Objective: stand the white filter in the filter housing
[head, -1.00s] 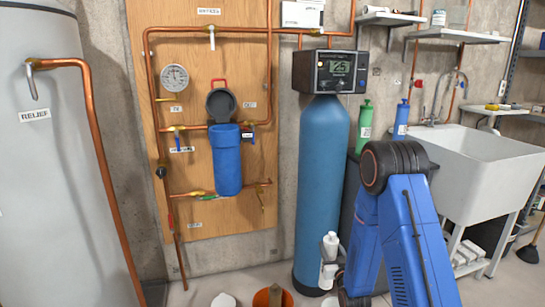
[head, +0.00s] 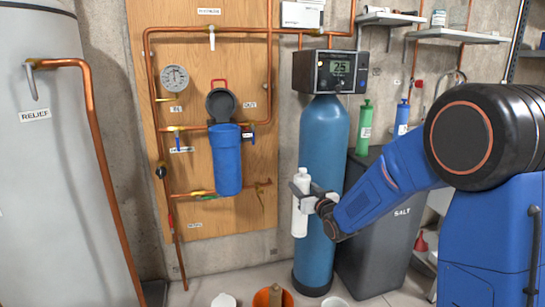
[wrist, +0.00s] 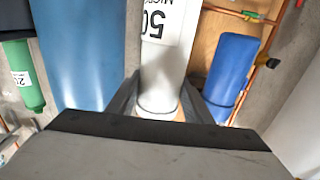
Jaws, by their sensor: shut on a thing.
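The white filter (head: 300,205) is upright in my gripper (head: 308,192), held in front of the blue tank, to the right of the housing. In the wrist view the filter (wrist: 168,45) shows large dark print and sits between the two fingers (wrist: 165,98). My gripper is shut on it. The blue filter housing (head: 227,165) hangs on the wooden panel, and its dark round lid (head: 221,104) is tilted up above it. The housing also shows in the wrist view (wrist: 232,70), apart from the filter. The inside of the housing is hidden.
A tall blue tank (head: 322,150) with a display head (head: 340,72) stands behind my gripper. A grey salt bin (head: 385,215) is to its right. Copper pipes (head: 150,110) and a gauge (head: 174,78) surround the housing. Several small containers, one an orange bucket (head: 262,298), stand on the floor.

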